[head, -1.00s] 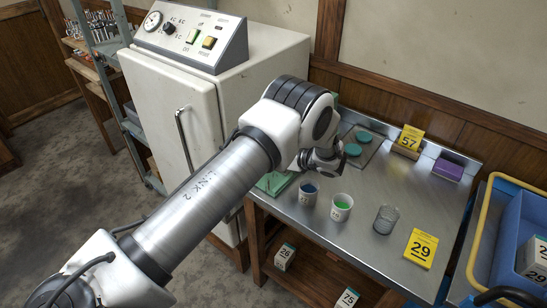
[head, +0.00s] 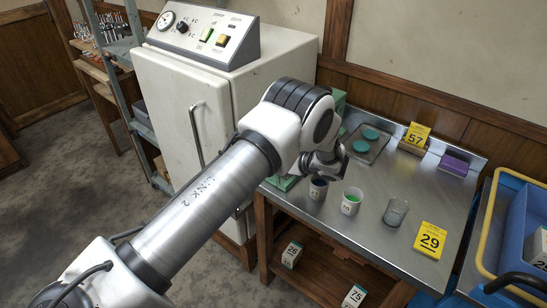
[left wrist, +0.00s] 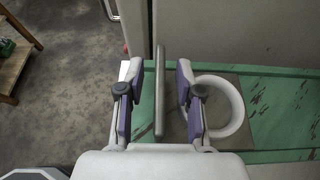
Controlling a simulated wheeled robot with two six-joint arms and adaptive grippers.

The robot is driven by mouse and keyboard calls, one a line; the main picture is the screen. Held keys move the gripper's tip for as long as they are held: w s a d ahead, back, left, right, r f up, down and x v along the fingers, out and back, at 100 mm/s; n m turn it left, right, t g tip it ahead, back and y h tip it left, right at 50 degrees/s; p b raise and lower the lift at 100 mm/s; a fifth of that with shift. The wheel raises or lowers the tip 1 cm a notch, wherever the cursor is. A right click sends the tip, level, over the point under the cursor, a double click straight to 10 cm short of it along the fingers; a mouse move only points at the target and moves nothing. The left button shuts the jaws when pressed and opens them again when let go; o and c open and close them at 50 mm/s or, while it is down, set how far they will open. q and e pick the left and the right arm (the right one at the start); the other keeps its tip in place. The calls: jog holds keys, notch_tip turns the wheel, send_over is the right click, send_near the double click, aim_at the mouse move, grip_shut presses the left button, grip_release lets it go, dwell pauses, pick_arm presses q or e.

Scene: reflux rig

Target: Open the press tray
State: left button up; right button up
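A green press stands at the back left of the steel bench, mostly hidden behind my left arm in the head view; a green part (head: 339,101) shows above the wrist. In the left wrist view its green, worn surface (left wrist: 275,105) lies below my gripper, with a pale ring (left wrist: 237,128) on the right. My left gripper (left wrist: 158,92) is open, its purple-padded fingers on either side of an upright grey bar (left wrist: 160,85). Gaps show between the bar and both fingers. I cannot tell whether this bar belongs to the press tray. My right gripper is not in view.
A white cabinet (head: 178,115) stands left of the bench.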

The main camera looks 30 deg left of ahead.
pick_arm(q)
jog(key=shift+r, duration=0.1)
jog(key=v, duration=1.2)
